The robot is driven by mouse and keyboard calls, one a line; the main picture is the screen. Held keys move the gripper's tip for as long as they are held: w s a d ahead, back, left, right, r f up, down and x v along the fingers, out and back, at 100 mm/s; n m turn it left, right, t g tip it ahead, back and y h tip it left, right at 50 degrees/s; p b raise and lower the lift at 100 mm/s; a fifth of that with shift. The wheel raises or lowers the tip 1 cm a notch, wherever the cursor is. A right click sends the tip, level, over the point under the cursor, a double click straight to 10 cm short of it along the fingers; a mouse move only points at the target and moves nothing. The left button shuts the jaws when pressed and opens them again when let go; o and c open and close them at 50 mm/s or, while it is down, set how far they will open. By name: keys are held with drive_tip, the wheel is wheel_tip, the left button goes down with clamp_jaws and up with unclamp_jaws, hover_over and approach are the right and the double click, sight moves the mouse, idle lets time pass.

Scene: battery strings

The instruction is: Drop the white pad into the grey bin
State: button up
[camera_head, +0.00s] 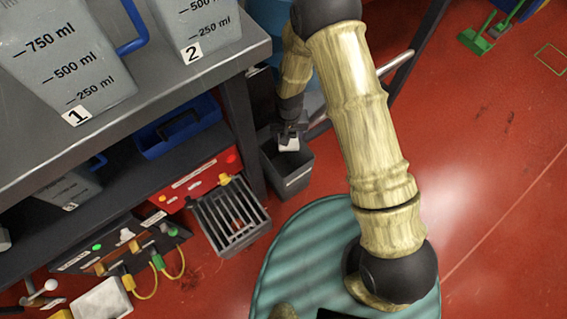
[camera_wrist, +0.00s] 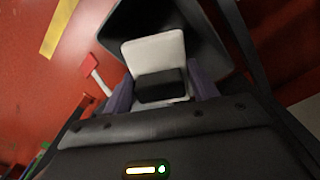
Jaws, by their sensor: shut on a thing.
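The white pad (camera_head: 290,145) is held by my gripper (camera_head: 289,134), which is shut on it. In the head view the pad is over the opening of the grey bin (camera_head: 291,183), near the bin's far rim. In the wrist view the white pad (camera_wrist: 155,56) sits between the two purplish fingers of my gripper (camera_wrist: 161,90), with a dark block over its lower part. The dark bin (camera_wrist: 203,38) shows behind and around the pad there. The exact height of the pad above the rim is hard to tell.
A grey table (camera_head: 150,99) with measuring jugs stands at the left, its leg close to the bin. A slatted grey basket (camera_head: 228,217) sits left of the bin. Red floor (camera_head: 500,180) is open at the right. A red-ended white stick (camera_wrist: 92,70) shows in the wrist view.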

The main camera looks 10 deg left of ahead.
drive_tip(key=o, duration=1.1)
drive_tip(key=shift+r, duration=0.1)
wheel_tip(320, 180, up, 17)
drive_tip(key=p, duration=0.6)
drive_tip(key=shift+r, duration=0.1)
